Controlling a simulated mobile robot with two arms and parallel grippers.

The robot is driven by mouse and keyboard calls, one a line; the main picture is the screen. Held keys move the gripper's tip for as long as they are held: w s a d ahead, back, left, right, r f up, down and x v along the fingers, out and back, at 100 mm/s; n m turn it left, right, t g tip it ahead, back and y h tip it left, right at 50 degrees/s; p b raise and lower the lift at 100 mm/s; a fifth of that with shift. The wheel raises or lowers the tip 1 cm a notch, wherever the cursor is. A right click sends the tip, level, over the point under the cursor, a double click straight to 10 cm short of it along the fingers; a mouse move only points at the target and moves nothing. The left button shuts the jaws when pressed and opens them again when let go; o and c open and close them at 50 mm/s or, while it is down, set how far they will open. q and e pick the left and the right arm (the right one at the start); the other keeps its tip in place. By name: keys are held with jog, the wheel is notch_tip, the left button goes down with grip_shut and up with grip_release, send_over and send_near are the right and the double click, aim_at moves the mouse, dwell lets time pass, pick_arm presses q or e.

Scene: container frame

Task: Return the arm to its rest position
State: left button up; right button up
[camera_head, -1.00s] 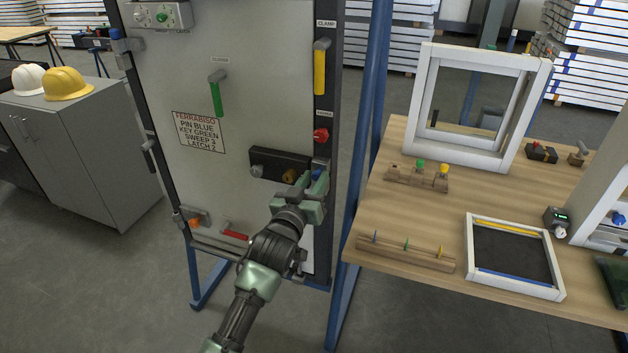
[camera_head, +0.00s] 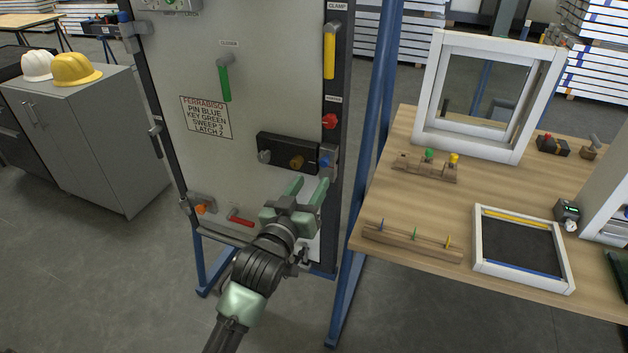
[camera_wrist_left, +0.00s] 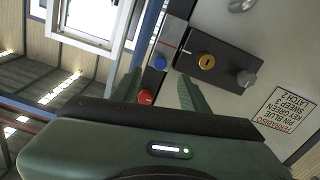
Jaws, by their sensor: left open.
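My left gripper (camera_head: 310,190) is open and empty in the head view, in front of the grey panel (camera_head: 250,100) and below its black lock block (camera_head: 278,150). The block carries a grey knob, a brass key cylinder (camera_head: 296,162) and, at its right end, a blue pin (camera_head: 326,159). The fingers are apart from these parts. In the left wrist view the two green fingers (camera_wrist_left: 160,92) are spread, with the blue pin (camera_wrist_left: 159,62) and a red knob (camera_wrist_left: 145,97) beyond them. My right gripper is not in view.
A blue post (camera_head: 372,130) stands right of the panel. The wooden table (camera_head: 400,210) holds a white window frame (camera_head: 420,95), a peg rack (camera_head: 410,243) and a framed tray (camera_head: 478,262). A grey cabinet (camera_head: 95,140) with two helmets stands left. A red handle (camera_head: 240,217) is low on the panel.

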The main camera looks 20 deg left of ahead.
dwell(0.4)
pick_arm(q)
jog(key=s+f+m+g, duration=0.1)
jog(key=s+f+g, duration=0.25)
jog(key=f, duration=0.95)
jog(key=s+f+g, duration=0.2)
jog(key=s+f, duration=0.2)
jog(key=f, duration=0.9)
jog(key=s+f+m+g, duration=0.1)
jog(key=s+f+g, duration=0.25)
jog(key=f, duration=0.95)
jog(key=s+f+m+g, duration=0.1)
jog(key=s+f+g, duration=0.3)
jog(key=s+f, duration=1.4)
jog(key=s+a+f+g, duration=0.1)
jog(key=s+f+g, duration=0.1)
jog(key=s, duration=0.9)
jog(key=s+a+f+m+g, duration=0.1)
jog(key=s+f, duration=0.3)
jog(key=s, duration=0.8)
jog(key=shift+a+g+y, duration=0.3)
jog(key=shift+a+g, duration=0.2)
jog(key=shift+w, duration=0.15)
